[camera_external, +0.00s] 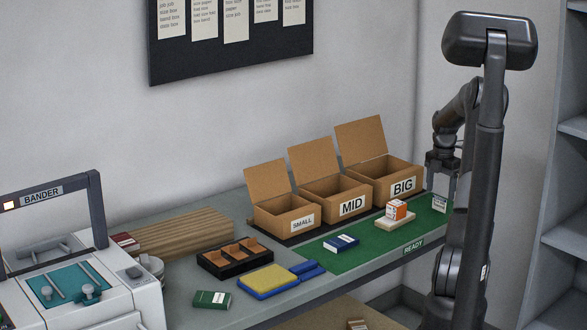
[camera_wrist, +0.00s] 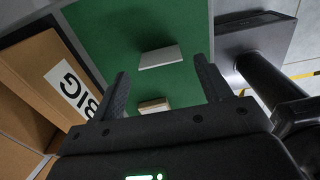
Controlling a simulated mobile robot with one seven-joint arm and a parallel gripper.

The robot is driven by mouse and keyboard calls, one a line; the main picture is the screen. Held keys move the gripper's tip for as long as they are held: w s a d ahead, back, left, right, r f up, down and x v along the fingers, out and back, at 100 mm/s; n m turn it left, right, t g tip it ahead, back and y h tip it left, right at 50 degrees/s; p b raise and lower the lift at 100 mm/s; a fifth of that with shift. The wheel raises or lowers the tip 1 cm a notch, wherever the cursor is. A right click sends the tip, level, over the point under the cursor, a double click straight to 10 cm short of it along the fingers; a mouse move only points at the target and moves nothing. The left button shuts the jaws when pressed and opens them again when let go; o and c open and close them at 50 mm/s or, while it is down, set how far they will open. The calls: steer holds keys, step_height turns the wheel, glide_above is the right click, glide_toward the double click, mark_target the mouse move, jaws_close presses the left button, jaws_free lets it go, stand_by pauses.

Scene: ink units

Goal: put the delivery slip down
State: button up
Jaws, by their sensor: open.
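A small white card (camera_external: 439,203) with dark print, likely the delivery slip, stands upright at the right end of the green mat (camera_external: 375,242). My gripper (camera_external: 442,170) is above it, pointing down, its fingers apart and holding nothing. In the wrist view my gripper's two fingers (camera_wrist: 163,88) are spread wide over the green mat. A pale slab (camera_wrist: 160,57) lies ahead of the fingertips, and a smaller beige-topped piece (camera_wrist: 154,106) shows between the fingers. I cannot tell which of these is the slip.
Open cartons marked SMALL (camera_external: 285,216), MID (camera_external: 335,197) and BIG (camera_external: 385,179) stand behind the mat. An orange-and-white box (camera_external: 396,210) rests on a cream pad. A blue box (camera_external: 341,243) lies on the mat. A black tray (camera_external: 233,262) and bander (camera_external: 75,285) are left.

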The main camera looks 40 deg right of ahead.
step_height(320, 180, up, 10)
steer(key=s+a+r+m+t+h, duration=0.1)
steer(key=a+r+m, duration=0.35)
steer(key=a, duration=0.95)
steer(key=a+r+m+t+h, duration=0.1)
steer(key=a+r+m, duration=0.35)
steer(key=a, duration=0.95)
steer(key=s+a+m+t+y, duration=0.2)
steer(key=s+a+m, duration=0.7)
steer(key=s+a, duration=0.9)
steer(key=shift+t, duration=0.8)
